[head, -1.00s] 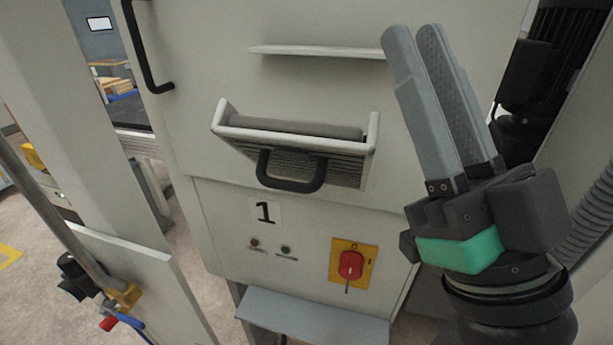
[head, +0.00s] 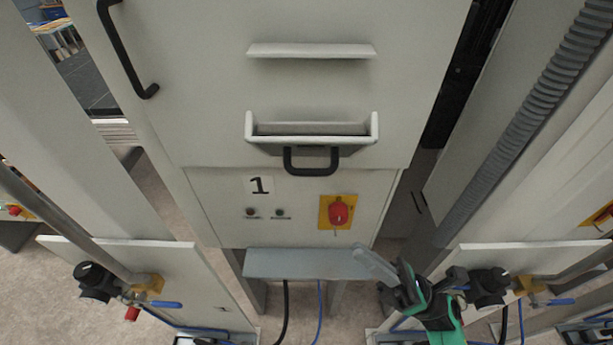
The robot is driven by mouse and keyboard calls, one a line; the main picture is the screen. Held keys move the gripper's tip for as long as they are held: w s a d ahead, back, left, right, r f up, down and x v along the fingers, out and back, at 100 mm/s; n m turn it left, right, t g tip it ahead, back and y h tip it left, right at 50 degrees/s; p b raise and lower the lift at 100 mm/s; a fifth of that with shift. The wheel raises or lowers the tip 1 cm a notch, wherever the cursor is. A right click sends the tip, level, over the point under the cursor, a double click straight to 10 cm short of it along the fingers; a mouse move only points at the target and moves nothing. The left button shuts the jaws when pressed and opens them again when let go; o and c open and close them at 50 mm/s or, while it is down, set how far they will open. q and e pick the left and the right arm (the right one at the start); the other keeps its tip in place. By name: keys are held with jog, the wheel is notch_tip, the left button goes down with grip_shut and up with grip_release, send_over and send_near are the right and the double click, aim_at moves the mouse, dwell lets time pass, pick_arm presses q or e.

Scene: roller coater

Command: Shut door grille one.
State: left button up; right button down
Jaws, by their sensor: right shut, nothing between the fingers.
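Door grille one is the tilted-out flap (head: 312,142) in the front of the pale cabinet, above the label "1" (head: 260,186). It stands open, leaning out from the panel with its side cheeks showing and a dark gap behind its top edge. A black handle (head: 311,168) is on its front. My right gripper (head: 362,256) is shut and empty, low and to the right of the grille, near the grey ledge under the cabinet. It is apart from the grille and its handle. My left gripper is not in view.
A red rotary switch on a yellow plate (head: 338,212) and two small buttons sit below the grille. A fixed lip (head: 311,51) juts out above it. Valves (head: 95,281) and pipes stand at both sides. The space before the grille is clear.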

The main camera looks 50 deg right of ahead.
jog(key=p, duration=0.4)
send_near(301, 175)
jog(key=w+a, duration=0.2)
jog(key=w, duration=0.1)
jog(key=r+p, duration=0.1)
jog(key=w+r+p, duration=0.1)
jog(key=r+p, duration=0.1)
jog(key=shift+w+d+r, duration=0.15)
jog(key=shift+d+r, duration=0.05)
jog(key=shift+d, duration=0.15)
